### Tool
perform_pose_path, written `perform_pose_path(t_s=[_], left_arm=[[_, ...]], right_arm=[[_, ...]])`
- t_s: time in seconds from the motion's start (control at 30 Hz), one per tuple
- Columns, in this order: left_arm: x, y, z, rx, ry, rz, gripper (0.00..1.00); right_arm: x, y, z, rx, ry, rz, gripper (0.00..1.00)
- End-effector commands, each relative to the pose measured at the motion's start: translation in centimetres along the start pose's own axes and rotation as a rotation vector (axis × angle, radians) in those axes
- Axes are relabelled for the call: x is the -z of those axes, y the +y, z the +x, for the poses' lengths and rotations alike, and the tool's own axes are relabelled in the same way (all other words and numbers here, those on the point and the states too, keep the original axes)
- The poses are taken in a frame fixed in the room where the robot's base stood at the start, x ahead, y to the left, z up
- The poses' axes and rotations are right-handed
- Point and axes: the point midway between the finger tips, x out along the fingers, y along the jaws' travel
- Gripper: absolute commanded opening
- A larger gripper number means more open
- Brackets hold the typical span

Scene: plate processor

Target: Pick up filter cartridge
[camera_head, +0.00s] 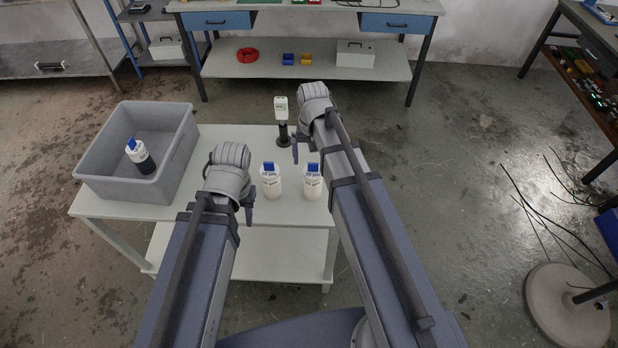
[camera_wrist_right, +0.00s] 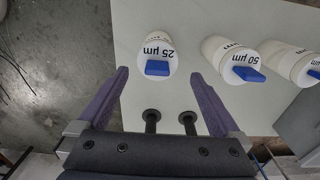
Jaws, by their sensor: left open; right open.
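Two white filter cartridges with blue tabs stand on the table: one in the middle (camera_head: 271,181) and one to its right (camera_head: 313,183). In the right wrist view, a cartridge marked 25 µm (camera_wrist_right: 157,50) stands beyond and between my fingertips, apart from them; one marked 50 µm (camera_wrist_right: 226,58) and a third (camera_wrist_right: 288,62) are to the right. My right gripper (camera_head: 297,150) is open and empty above the table; its open fingers show in the right wrist view (camera_wrist_right: 157,80). My left gripper (camera_head: 247,205) is open, left of the middle cartridge; its fingers are partly hidden by its wrist.
A grey bin (camera_head: 180,158) on the table's left holds a dark-bottomed cartridge (camera_head: 139,153) with a blue tab. A white labelled block (camera_head: 281,107) on a black stand (camera_head: 283,135) is at the table's back. Dark posts (camera_wrist_right: 152,118) show between my right fingers.

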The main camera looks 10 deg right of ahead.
Motion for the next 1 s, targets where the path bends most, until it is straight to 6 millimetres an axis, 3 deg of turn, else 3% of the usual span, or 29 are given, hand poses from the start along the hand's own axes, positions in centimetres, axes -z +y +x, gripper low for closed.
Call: perform_pose_path(t_s=[0.23,0.57,1.0], left_arm=[[0.1,0.2,2.4,0.000,0.000,0.000,0.41],[0.2,0.3,3.1,0.000,0.000,-0.001,0.41],[0.5,0.7,7.7,0.000,0.000,-0.001,0.41]], right_arm=[[-0.1,0.0,2.5,0.000,0.000,-0.001,1.00],[-0.2,0.1,3.1,0.000,0.000,-0.002,1.00],[-0.6,0.3,7.8,0.000,0.000,-0.002,1.00]])
